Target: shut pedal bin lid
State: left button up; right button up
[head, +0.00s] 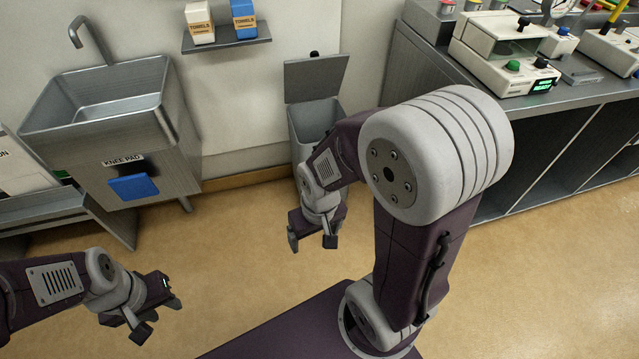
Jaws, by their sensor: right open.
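The grey pedal bin (311,119) stands against the wall between the sink and the counter. Its lid (316,79) is raised and leans back upright against the wall, with a black knob at its top edge. The bin's mouth is open; its lower right side is hidden behind my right arm. My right gripper (312,243) is open and empty, in front of the bin and lower in the picture, apart from the lid. My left gripper (158,319) is at the lower left, far from the bin, with its fingers apart and nothing between them.
A steel sink (107,104) with a blue knee pad (134,187) stands left of the bin. A wall shelf (227,43) holds two towel boxes. A counter (555,98) with instruments is at the right. The tan floor (220,250) between is clear.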

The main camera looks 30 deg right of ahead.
aim_at(316, 77)
jog(key=l+z, duration=0.2)
jog(key=z, duration=0.75)
